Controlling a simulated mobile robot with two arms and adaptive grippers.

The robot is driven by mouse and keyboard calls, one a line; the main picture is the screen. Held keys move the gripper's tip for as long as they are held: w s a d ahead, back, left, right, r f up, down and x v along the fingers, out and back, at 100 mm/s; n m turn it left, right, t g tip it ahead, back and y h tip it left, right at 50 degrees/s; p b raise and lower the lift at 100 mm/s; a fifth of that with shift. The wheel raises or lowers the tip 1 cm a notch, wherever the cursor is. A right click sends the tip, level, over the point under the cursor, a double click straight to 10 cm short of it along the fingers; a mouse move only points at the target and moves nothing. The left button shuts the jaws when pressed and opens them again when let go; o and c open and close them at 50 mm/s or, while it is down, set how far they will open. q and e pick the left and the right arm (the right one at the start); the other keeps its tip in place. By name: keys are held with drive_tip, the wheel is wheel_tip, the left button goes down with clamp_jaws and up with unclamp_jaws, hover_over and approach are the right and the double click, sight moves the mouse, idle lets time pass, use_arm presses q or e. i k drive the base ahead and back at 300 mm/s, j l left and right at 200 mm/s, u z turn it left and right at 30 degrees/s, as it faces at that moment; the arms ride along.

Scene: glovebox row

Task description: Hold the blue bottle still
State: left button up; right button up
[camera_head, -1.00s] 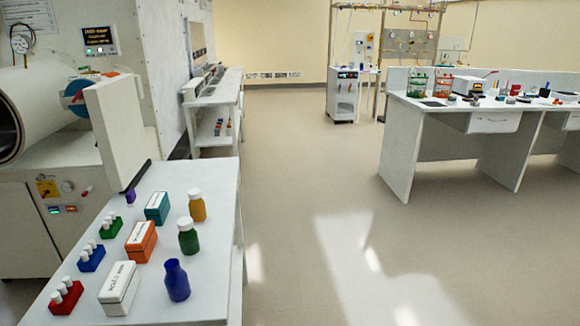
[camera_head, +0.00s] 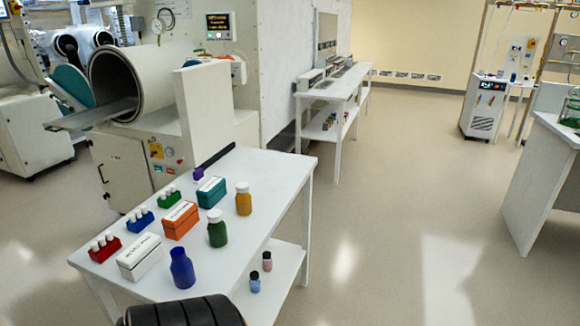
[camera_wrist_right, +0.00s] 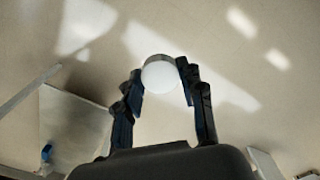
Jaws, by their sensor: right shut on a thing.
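The blue bottle (camera_head: 182,270) stands upright and uncapped near the front edge of the white table, in the head view. No gripper touches it there. My right gripper (camera_wrist_right: 160,72) shows in the wrist view, its dark fingers shut on a round white cap-like thing (camera_wrist_right: 160,75) above the floor. A small blue thing (camera_wrist_right: 47,152) shows at the lower left of that view; I cannot tell whether it is the bottle. My left gripper is not in view.
On the table (camera_head: 280,165) stand a green bottle (camera_head: 217,230), a yellow bottle (camera_head: 243,198), a white box (camera_head: 140,257), an orange box (camera_head: 180,220), a teal box (camera_head: 211,192) and vial racks. Small bottles stand on the lower shelf.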

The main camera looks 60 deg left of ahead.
sight(182, 270)
drive_tip(key=i+u, duration=0.65)
drive_tip(key=i+l+u, duration=0.2)
drive_tip(key=i+u, duration=0.15)
drive_tip(key=i+j+u, duration=0.1)
drive_tip(key=u, duration=0.35)
drive_tip(key=i+u, duration=0.45)
drive_tip(key=i+l+u, duration=0.1)
drive_tip(key=u, duration=0.35)
drive_tip(key=i+l+u, duration=0.15)
drive_tip(key=u, duration=0.3)
drive_tip(key=i+l+u, duration=0.2)
drive_tip(key=u, duration=0.25)
drive_tip(key=i+l, duration=0.05)
